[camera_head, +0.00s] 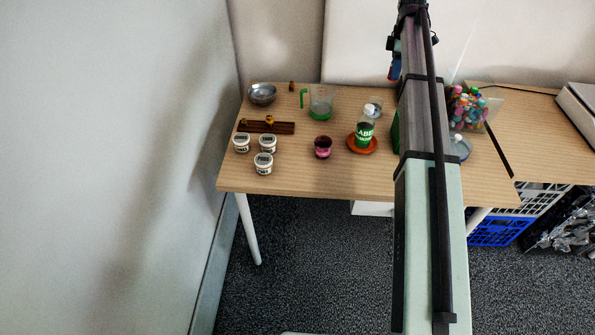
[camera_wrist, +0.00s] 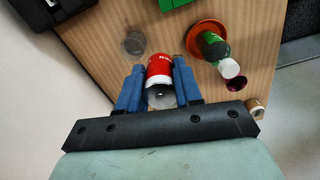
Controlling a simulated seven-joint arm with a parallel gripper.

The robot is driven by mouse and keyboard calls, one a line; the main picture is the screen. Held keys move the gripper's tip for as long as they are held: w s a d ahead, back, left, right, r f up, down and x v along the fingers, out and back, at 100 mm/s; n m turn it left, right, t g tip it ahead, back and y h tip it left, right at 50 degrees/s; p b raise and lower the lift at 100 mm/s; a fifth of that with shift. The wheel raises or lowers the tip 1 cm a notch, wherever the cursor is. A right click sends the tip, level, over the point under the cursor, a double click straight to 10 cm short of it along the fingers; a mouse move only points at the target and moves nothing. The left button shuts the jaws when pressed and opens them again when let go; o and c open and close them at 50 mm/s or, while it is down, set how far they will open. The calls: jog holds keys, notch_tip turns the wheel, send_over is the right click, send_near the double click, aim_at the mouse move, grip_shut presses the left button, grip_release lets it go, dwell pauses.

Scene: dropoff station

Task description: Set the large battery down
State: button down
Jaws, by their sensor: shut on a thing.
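The large battery (camera_wrist: 159,68) is a cylinder with a red wrap and a bare silver end, seen in the wrist view. My gripper (camera_wrist: 158,64) has two blue fingers, one on each side of the battery, and is shut on it. The battery is held over the wooden table (camera_wrist: 105,30); I cannot tell how far above it. In the head view my arm reaches over the table (camera_head: 340,180), with a blue finger showing beside it at the far edge. The battery cannot be made out clearly there.
A green-labelled bottle (camera_head: 365,133) stands on an orange saucer (camera_head: 362,147). Nearby are a dark pink cup (camera_head: 322,147), a green-handled jug (camera_head: 319,105), a metal bowl (camera_head: 262,94) and white tubs (camera_head: 264,163). A container of colourful pieces (camera_head: 468,107) stands right of my arm. The front middle is clear.

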jog(key=s+a+n, duration=0.2)
jog(key=s+a, duration=1)
jog(key=a, duration=0.3)
jog(key=s+a+n, duration=0.2)
jog(key=s+a, duration=1.1)
jog(key=a, duration=0.2)
jog(key=shift+w+d+f, duration=0.1)
jog(key=shift+w+f, duration=0.05)
jog(key=shift+f, duration=3.4)
jog(key=shift+w+f, duration=0.15)
jog(key=shift+f, duration=3.45)
jog(key=shift+w+d+f, duration=0.1)
jog(key=shift+w+f, duration=0.05)
jog(key=shift+f, duration=3.4)
jog(key=c, duration=0.8)
grip_release()
jog(key=shift+f, duration=0.15)
jog(key=shift+o, duration=0.2)
notch_tip(320, 180, up, 12)
jog(key=shift+r, duration=0.2)
